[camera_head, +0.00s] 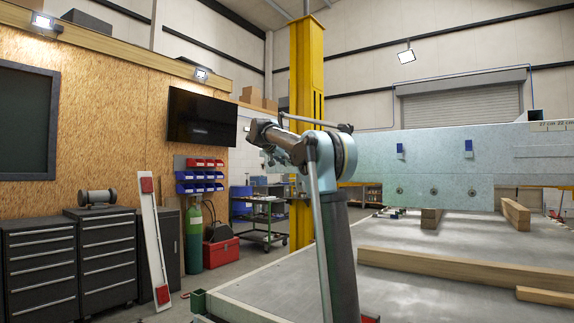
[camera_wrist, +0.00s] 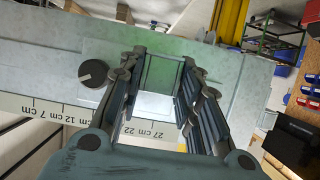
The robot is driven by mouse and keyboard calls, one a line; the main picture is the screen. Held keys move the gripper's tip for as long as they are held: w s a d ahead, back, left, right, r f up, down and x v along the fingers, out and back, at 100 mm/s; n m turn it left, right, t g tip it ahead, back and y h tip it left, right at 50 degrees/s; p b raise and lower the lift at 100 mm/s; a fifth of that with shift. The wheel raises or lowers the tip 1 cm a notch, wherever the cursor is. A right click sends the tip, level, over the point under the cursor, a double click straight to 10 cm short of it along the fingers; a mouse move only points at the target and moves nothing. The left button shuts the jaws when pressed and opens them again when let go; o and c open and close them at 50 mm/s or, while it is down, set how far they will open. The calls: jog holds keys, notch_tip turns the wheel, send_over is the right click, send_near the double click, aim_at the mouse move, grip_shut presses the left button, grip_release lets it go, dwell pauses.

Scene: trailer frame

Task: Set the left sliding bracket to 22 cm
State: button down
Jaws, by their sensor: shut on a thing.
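In the wrist view my gripper (camera_wrist: 160,62) reaches over a pale grey beam, its two dark linkage fingers on either side of a pale, greenish-white block or plate (camera_wrist: 158,76). This seems to be the sliding bracket; its outline is partly hidden by the fingers. A white scale strip (camera_wrist: 45,108) runs along the beam, its labels upside down. The exact reading cannot be told.
A round slotted dark knob (camera_wrist: 93,73) sits on the beam left of the fingers. In the head view a pale blue panel (camera_head: 440,180) with blue clips stands over the grey trailer deck (camera_head: 270,290). Timber beams (camera_head: 450,268) lie on the deck. A yellow column (camera_head: 306,80) rises behind my arm.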

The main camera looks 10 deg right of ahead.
jog(key=c, duration=1.4)
grip_release()
jog(key=shift+o, duration=0.2)
jog(key=shift+a, duration=0.1)
jog(key=v, duration=1.1)
jog(key=shift+s+a, duration=0.25)
jog(key=shift+s, duration=0.05)
jog(key=shift+r, duration=0.1)
